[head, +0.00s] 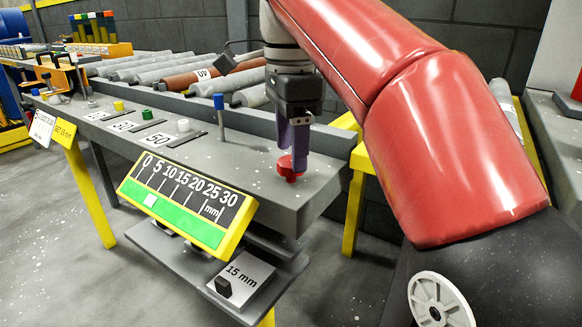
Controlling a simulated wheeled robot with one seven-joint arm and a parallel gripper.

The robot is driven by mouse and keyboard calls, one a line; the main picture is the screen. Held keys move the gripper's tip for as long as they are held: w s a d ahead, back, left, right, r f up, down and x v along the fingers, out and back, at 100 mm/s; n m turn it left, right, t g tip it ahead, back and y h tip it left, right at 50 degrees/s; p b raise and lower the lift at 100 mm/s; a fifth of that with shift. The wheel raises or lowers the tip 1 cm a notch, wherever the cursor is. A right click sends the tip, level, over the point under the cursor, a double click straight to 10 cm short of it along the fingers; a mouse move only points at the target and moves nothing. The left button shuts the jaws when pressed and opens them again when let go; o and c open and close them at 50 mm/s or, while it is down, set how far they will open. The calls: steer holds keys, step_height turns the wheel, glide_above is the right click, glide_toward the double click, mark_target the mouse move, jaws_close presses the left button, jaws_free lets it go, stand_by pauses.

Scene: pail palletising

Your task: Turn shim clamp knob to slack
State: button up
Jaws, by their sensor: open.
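A red knob (287,168) sits on the grey bench top (255,182) near its right end; I take it for the shim clamp knob. My gripper (294,150) points down with purple fingers and is open. Its fingertips are right at the knob and overlap its upper part in the head view. I cannot tell whether they touch it. The back of the knob is hidden by the fingers. Below the bench front, a "15 mm" plate (254,271) with a black block (223,287) lies on a grey shelf (180,262).
A yellow-framed scale (188,198) marked 0 to 30 mm is on the bench front. A blue-topped post (219,112) stands left of my gripper. White (183,125), green (147,114) and yellow (118,106) pegs line the bench. Rollers (190,78) run behind. My red arm covers the right.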

steer(key=shift+f, duration=1.05)
steer(key=shift+c, duration=0.2)
steer(key=c, duration=0.9)
